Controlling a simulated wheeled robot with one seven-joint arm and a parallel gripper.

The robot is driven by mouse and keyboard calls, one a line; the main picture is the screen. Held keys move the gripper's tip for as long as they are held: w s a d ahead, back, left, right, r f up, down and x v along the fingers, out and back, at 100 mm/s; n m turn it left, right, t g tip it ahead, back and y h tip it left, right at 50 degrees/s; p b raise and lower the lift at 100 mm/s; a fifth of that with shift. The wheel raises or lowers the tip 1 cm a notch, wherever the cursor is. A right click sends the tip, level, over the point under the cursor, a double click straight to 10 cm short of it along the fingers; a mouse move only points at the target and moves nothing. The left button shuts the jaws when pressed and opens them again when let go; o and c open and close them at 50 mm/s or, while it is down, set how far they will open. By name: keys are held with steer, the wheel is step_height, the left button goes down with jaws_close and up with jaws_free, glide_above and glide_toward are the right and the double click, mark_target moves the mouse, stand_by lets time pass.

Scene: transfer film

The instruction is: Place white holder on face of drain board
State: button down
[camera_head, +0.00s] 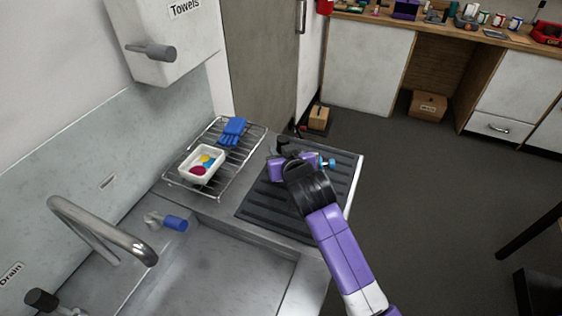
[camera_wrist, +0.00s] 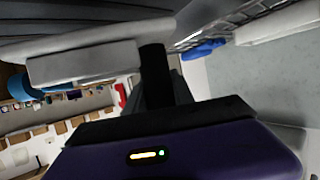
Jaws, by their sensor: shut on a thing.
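The drain board (camera_head: 258,205) is a dark ribbed panel set in the counter right of the sink. My gripper (camera_head: 284,147) is over its far part, and my arm covers some of the board. In the wrist view my gripper (camera_wrist: 157,88) is shut on a pale, shaded block, which I take to be the white holder (camera_wrist: 85,66). In the head view my gripper hides the holder. I cannot tell whether the holder touches the board.
A wire rack (camera_head: 222,180) left of the board holds a white tray (camera_head: 187,175) with coloured pieces and blue gloves (camera_head: 233,130). The sink (camera_head: 220,275) and its tap (camera_head: 100,228) are at front left. The near left part of the board is bare.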

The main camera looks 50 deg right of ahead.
steer(key=shift+f, duration=2.25)
steer(key=shift+f, duration=0.1)
steer(key=c, duration=1.1)
jaws_free()
